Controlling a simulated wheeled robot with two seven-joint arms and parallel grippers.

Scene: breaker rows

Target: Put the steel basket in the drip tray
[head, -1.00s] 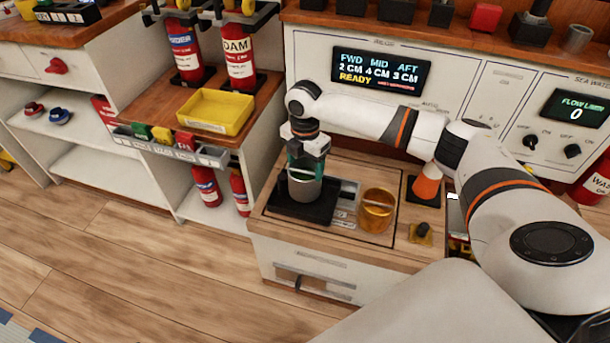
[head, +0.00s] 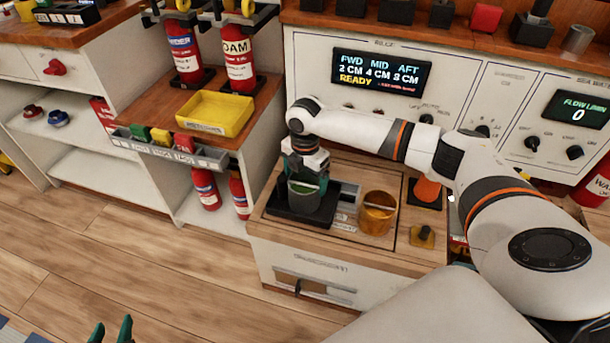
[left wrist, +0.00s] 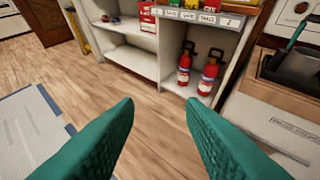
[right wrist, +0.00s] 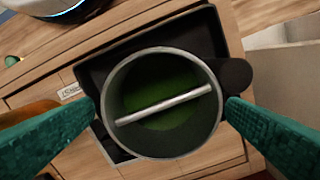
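The steel basket (head: 303,198) is a grey round cup with a bar across its open top. It stands upright on the black drip tray (head: 278,209). In the right wrist view the basket (right wrist: 163,140) shows its rim, pale bar and greenish inside, with the dark tray (right wrist: 92,72) around and under it. My right gripper (head: 307,176) is just above the basket, its teal fingers spread wide on either side of the rim. I cannot tell if they touch it. My left gripper (left wrist: 160,112) is open and empty over the floor, far from the basket.
An orange-gold basket (head: 377,213) stands right of the tray on the wooden counter. An orange cone-like object (head: 426,190) stands behind it. A yellow bin (head: 208,113) is on the shelf unit to the left. The control panel (head: 460,105) rises behind.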

